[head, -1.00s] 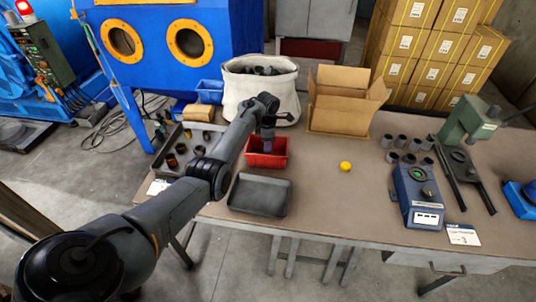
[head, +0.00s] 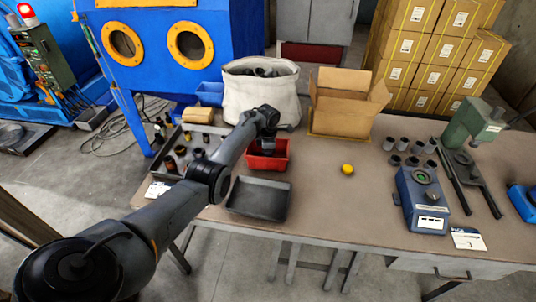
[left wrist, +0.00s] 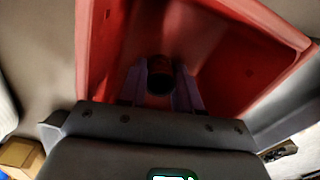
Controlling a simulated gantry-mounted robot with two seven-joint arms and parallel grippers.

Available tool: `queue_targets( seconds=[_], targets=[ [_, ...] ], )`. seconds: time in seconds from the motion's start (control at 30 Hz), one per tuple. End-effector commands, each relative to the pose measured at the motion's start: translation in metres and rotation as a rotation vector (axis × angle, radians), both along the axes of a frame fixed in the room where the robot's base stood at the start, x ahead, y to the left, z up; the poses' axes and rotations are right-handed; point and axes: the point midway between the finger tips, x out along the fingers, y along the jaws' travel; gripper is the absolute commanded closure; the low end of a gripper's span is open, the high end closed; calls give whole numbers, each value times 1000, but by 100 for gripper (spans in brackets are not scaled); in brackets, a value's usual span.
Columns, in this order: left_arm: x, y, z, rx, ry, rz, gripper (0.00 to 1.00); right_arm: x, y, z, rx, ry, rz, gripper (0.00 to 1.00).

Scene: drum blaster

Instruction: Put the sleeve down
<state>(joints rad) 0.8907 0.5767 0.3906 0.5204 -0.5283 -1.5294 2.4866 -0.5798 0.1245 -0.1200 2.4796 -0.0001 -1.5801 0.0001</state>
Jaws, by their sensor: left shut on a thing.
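My left gripper (head: 267,151) reaches down into the red bin (head: 268,165) on the table. In the left wrist view its two fingers (left wrist: 160,88) are shut on a dark, round sleeve (left wrist: 160,72), seen from its open end. The red bin's walls (left wrist: 92,50) surround the sleeve and fingers in that view. I cannot tell whether the sleeve touches the bin floor. In the head view the gripper hides the sleeve. My right gripper is not in view.
An empty grey tray (head: 259,198) sits just in front of the bin. A tray of mixed parts (head: 185,150) is to the left, and a white sack (head: 262,90) stands behind. A yellow ball (head: 347,169), open carton (head: 345,107) and blue device (head: 421,200) are to the right.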

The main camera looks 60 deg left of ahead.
Motion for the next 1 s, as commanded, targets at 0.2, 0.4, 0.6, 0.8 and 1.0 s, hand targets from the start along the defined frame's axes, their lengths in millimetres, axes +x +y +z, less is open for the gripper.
queue_targets(
  seconds=[0.2, 0.4, 0.6, 0.8, 1.0],
  targets=[
    [0, 0, -2, 0, 0, 0, 42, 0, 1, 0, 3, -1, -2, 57],
    [0, 0, -2, 0, 0, 0, 41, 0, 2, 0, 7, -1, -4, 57],
    [0, 0, 2, 0, 0, 0, 41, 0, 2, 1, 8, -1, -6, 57],
    [0, 0, 30, 1, -2, 0, 41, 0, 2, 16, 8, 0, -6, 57],
    [1, -1, 68, 1, -2, -1, 41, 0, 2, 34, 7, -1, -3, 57]
  ],
)
